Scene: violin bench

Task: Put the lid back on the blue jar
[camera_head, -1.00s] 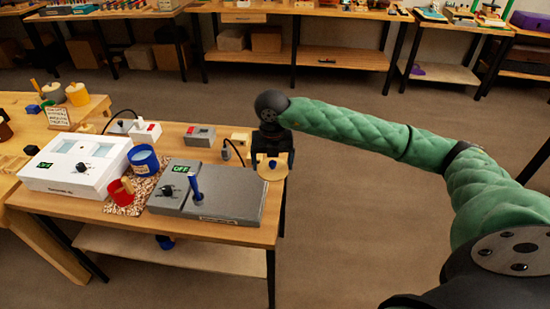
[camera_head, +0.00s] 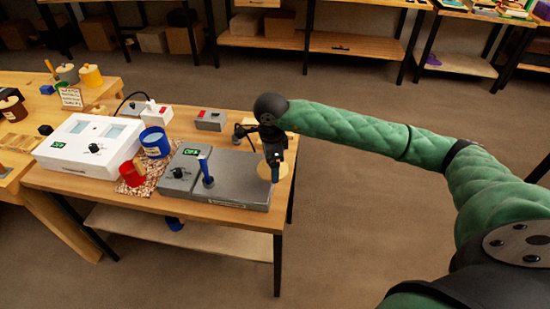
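The blue jar (camera_head: 155,143) stands on the bench at the left, behind the red cup. Its top is uncovered. The lid, a pale wooden disc (camera_head: 284,171) with a blue knob (camera_head: 275,174), hangs at my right gripper (camera_head: 273,163) near the bench's right end. The gripper points down and appears shut on the lid by its knob; the fingertips are small and dark. The lid overlaps the grey box's right end in the picture, and its exact height above the bench is hard to tell. My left gripper is out of view.
Between jar and lid stand a grey box (camera_head: 235,190) with an upright blue handle (camera_head: 206,172) and a grey control box (camera_head: 180,175). A red cup (camera_head: 132,173) sits on a speckled mat before the jar. A white device (camera_head: 85,145) stands left.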

